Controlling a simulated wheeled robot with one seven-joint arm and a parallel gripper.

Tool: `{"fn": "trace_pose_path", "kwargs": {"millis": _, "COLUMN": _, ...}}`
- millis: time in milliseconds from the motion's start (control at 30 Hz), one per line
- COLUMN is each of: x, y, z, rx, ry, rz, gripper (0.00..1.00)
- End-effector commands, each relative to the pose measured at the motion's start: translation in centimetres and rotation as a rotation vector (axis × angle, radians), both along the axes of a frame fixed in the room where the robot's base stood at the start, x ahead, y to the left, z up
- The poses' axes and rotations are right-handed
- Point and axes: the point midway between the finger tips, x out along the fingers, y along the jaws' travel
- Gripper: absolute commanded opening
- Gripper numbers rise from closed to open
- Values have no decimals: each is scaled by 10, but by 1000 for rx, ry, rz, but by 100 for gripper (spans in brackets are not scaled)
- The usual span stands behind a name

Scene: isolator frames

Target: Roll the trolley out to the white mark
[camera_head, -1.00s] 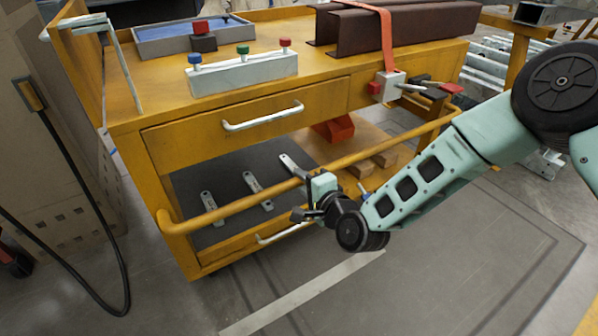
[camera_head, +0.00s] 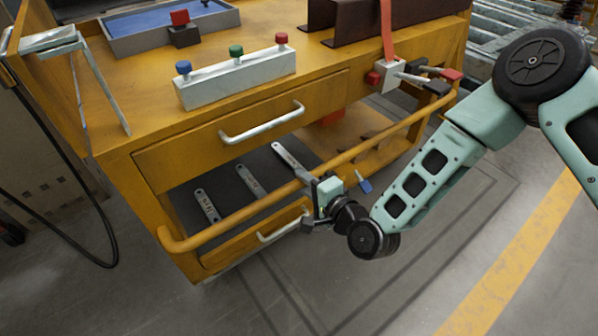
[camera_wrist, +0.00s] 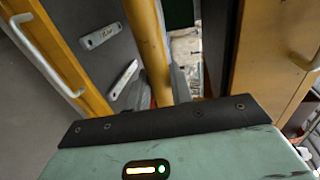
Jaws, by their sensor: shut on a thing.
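The trolley (camera_head: 185,150) is a yellow steel cart with a drawer, a lower shelf and a yellow push bar (camera_head: 235,210) across its front. My gripper (camera_head: 316,192) is shut around the middle of this bar. In the wrist view the bar (camera_wrist: 147,40) runs down between the fingers of my gripper (camera_wrist: 163,90). The trolley stands upright on the grey floor. No white mark shows clearly on the floor now. The floor under the trolley is mostly hidden.
On the trolley top are a blue-lined tray (camera_head: 165,28), a button box (camera_head: 238,77), brown steel channels (camera_head: 350,20) and a small vise (camera_head: 393,75). A yellow floor stripe (camera_head: 510,260) lies right. A cabinet with a black cable (camera_head: 62,150) stands left. The floor in front is clear.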

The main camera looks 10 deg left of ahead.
Motion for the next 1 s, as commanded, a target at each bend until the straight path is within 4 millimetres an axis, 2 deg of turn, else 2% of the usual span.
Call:
{"fn": "trace_pose_path", "kwargs": {"millis": 33, "x": -4, "y": -3, "z": -6, "rx": -11, "ry": 12, "rz": 2, "gripper": 0}}
{"fn": "trace_pose_path", "kwargs": {"millis": 467, "x": -6, "y": -6, "z": -7, "rx": -12, "ry": 12, "rz": 3, "gripper": 0}}
{"fn": "trace_pose_path", "kwargs": {"millis": 500, "x": -6, "y": -6, "z": -7, "rx": -13, "ry": 13, "rz": 3, "gripper": 25}}
{"fn": "trace_pose_path", "kwargs": {"millis": 567, "x": -6, "y": -6, "z": -7, "rx": -13, "ry": 11, "rz": 2, "gripper": 42}}
{"fn": "trace_pose_path", "kwargs": {"millis": 1000, "x": -5, "y": -5, "z": -2, "rx": -4, "ry": 3, "rz": 1, "gripper": 42}}
